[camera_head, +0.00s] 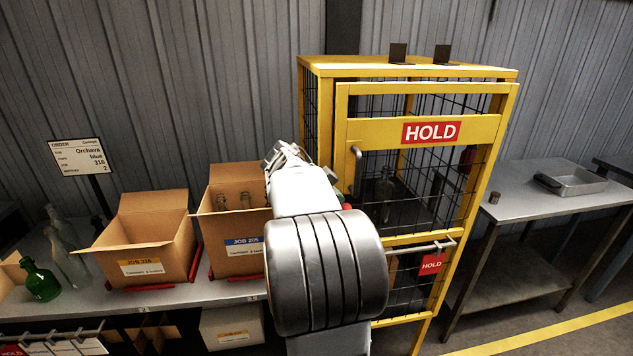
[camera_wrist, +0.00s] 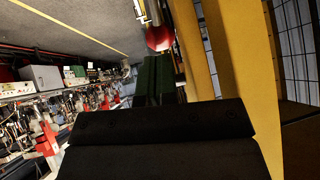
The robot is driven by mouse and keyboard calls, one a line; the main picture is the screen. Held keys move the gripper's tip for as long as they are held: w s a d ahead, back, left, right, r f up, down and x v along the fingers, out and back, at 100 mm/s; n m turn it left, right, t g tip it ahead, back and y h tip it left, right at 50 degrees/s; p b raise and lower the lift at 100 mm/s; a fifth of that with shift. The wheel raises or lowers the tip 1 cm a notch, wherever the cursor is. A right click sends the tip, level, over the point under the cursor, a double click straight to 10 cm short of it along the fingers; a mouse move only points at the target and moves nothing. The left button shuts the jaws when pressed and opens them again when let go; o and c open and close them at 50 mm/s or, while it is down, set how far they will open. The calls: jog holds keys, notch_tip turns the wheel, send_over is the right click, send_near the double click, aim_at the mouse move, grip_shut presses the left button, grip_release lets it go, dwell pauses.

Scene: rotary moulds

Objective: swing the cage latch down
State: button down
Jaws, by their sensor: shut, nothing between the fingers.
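The yellow cage (camera_head: 407,131) stands at centre right with its mesh door closed or nearly so. A red ball knob (camera_wrist: 160,38), apparently the latch's end, shows on a grey rod at the top of the wrist view, beside a yellow post. A small part of the red knob (camera_head: 347,206) shows in the head view at the cage's left edge, and my arm hides most of the latch. The lever's angle is unclear. My gripper (camera_wrist: 160,142) is shut and empty, its dark fingers just below the knob in the wrist view. A gap seems to separate them.
A curved grey handle (camera_head: 356,160) and a horizontal bar (camera_head: 423,246) with a red HOLD tag (camera_head: 431,264) are on the door. Open cartons (camera_head: 147,240) and green bottles (camera_head: 40,282) stand on the left bench. A metal table (camera_head: 540,200) with a tray (camera_head: 575,184) is on the right.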

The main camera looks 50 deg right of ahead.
jog(key=v, duration=1.2)
jog(key=shift+s+d+r, duration=0.2)
jog(key=shift+d+r, duration=0.2)
jog(key=s+a+f+n+t+y, duration=0.2)
jog(key=a+f+n+t+y, duration=0.1)
jog(key=a+f+n, duration=0.7)
jog(key=s+a+f+n+t+y, duration=0.2)
jog(key=a+f+n+t+y, duration=0.2)
jog(key=a+f+n, duration=0.6)
jog(key=a+n+y, duration=0.1)
jog(key=a+n, duration=0.4)
jog(key=a, duration=0.3)
jog(key=shift+a+f+y, duration=0.15)
jog(key=shift+f+y, duration=0.15)
jog(key=shift+f, duration=0.05)
